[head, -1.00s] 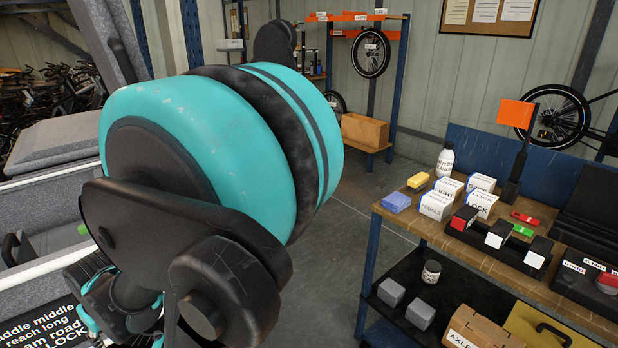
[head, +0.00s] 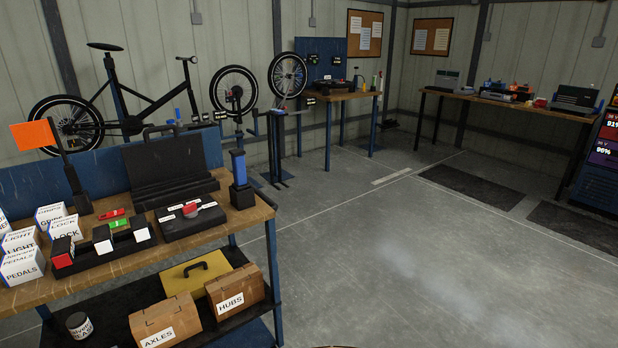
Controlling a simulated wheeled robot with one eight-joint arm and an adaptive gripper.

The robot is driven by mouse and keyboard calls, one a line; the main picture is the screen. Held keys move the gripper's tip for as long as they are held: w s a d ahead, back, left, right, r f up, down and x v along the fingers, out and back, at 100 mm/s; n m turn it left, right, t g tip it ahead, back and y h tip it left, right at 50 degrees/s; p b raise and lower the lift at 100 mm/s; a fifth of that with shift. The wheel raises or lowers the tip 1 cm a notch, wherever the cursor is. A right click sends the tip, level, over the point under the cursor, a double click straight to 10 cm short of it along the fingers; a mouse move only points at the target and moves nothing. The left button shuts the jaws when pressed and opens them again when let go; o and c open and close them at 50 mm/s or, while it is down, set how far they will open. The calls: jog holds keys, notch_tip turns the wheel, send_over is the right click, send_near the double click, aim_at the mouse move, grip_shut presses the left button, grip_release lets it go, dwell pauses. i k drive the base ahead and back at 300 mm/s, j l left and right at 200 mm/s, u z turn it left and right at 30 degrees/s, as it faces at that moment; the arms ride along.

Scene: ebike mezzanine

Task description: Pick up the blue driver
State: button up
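I cannot surely pick out the blue driver. An upright blue and black object (head: 239,172) stands at the right end of the near wooden workbench (head: 100,265), on a black base. It is too small to tell whether it is a driver. My gripper is not in the head view.
The bench holds white boxes (head: 22,266), a black holder (head: 105,250), an open black case (head: 168,165) and an orange flag (head: 45,135). Cartons (head: 166,322) sit on its lower shelf. Open floor (head: 400,260) lies to the right. Farther benches (head: 340,97) stand at the back.

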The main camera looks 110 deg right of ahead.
aim_at(239, 183)
jog(key=i+z, duration=0.15)
jog(key=z, duration=1.95)
